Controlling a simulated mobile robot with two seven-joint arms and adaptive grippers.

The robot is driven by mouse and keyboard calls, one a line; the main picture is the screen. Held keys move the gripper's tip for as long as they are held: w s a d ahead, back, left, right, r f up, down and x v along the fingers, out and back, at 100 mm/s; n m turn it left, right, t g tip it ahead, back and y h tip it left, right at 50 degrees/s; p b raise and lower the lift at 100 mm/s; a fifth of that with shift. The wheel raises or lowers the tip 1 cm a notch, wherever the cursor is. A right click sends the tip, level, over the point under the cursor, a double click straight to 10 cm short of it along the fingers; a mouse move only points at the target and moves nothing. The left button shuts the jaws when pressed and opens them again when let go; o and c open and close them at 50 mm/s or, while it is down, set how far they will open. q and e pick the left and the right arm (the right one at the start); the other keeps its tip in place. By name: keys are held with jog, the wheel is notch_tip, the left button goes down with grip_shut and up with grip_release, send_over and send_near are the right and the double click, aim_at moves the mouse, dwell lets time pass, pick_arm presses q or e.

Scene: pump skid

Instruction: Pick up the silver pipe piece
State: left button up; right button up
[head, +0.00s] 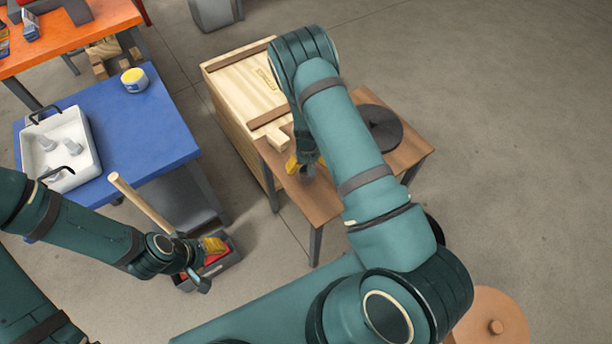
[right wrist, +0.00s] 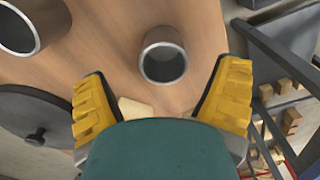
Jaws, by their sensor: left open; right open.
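A silver pipe piece (right wrist: 164,80), a short hollow cylinder with a dark bore, stands upright on the brown wooden table (right wrist: 110,45) in the right wrist view. My right gripper (right wrist: 158,66) is open, its yellow fingers on either side of the pipe piece and apart from it. In the head view my right gripper (head: 305,166) is over the table's left part, where the arm hides much. A second similar hollow cylinder (right wrist: 45,45) stands at the upper left of the right wrist view. My left gripper (head: 208,262) is open above a grey bin.
A dark round lid (right wrist: 35,115) with a knob and a pale wood block (right wrist: 135,110) lie near the gripper. A wooden crate (head: 235,100) stands beside the table. A blue table (head: 155,135) with a white tray (head: 92,145) is at left.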

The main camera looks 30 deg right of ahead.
notch_tip(320, 180, down, 6)
jog(key=shift+w+a+r+b, duration=0.1)
jog(key=shift+a+b, duration=0.05)
jog(key=shift+b, duration=0.35)
jog(key=c, duration=1.3)
